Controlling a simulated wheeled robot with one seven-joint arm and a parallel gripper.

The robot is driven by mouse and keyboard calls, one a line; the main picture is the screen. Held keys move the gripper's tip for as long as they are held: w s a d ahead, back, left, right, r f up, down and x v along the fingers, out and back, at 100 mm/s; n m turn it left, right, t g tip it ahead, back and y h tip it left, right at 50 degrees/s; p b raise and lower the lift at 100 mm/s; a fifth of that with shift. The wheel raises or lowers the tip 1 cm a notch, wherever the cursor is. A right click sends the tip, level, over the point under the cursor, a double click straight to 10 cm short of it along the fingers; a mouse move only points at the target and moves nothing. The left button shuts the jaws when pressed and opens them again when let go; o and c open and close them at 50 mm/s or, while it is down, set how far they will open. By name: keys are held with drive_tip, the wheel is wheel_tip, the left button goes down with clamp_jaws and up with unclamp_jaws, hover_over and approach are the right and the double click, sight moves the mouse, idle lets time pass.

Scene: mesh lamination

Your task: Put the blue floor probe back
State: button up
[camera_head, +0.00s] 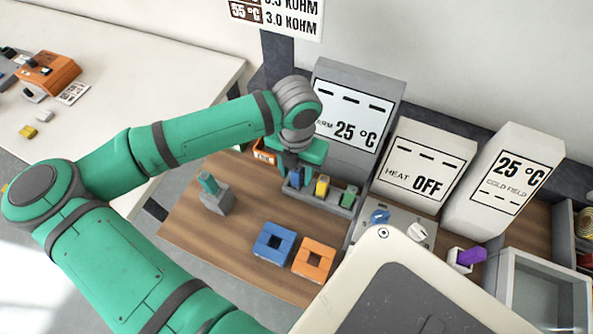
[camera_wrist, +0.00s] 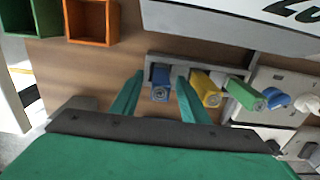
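The blue probe (camera_head: 297,177) stands in the left slot of a grey rack (camera_head: 319,202), beside a yellow probe (camera_head: 322,186) and a green probe (camera_head: 349,196). In the wrist view the blue probe (camera_wrist: 160,83) shows end-on, between the fingertips of my gripper (camera_wrist: 160,79). There is a visible gap on both sides of it, so my gripper is open. In the head view my gripper (camera_head: 299,163) is above the left end of the rack, and its fingers are partly hidden.
A teal piece stands in a grey block (camera_head: 217,200) at left. A blue square block (camera_head: 273,243) and an orange one (camera_head: 314,259) lie in front. Display boxes (camera_head: 424,165) stand behind and right. Green and orange bins (camera_wrist: 92,22) show in the wrist view.

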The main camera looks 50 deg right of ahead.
drive_tip(key=shift+r, duration=0.1)
wheel_tip(320, 180, up, 11)
drive_tip(key=shift+f, duration=0.15)
idle(0.4)
idle(0.4)
